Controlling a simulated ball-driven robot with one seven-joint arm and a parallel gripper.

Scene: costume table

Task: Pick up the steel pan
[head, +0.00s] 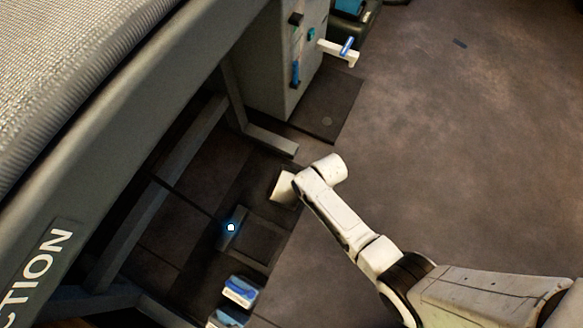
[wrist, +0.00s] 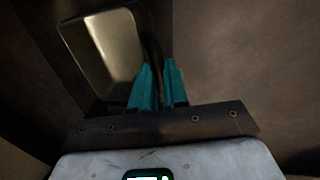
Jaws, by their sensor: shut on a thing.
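The steel pan (wrist: 105,48) shows in the wrist view at upper left as a shallow, rounded rectangular metal pan with a pale rim. My gripper (wrist: 158,68) has two teal fingers closed on the pan's right edge, with a thin dark part of it between them. In the head view the end of my arm (head: 284,187) is low beside the table, and the fingers are hidden there. A dark square shape (head: 262,240) lies below and left of it; I cannot tell whether this is the pan.
A large table (head: 160,60) with lettering on its side fills the upper left, its metal legs (head: 165,165) below. Blue and white items (head: 240,291) lie at the bottom. A grey cabinet (head: 280,70) stands at the top. Open brown floor (head: 460,150) is at right.

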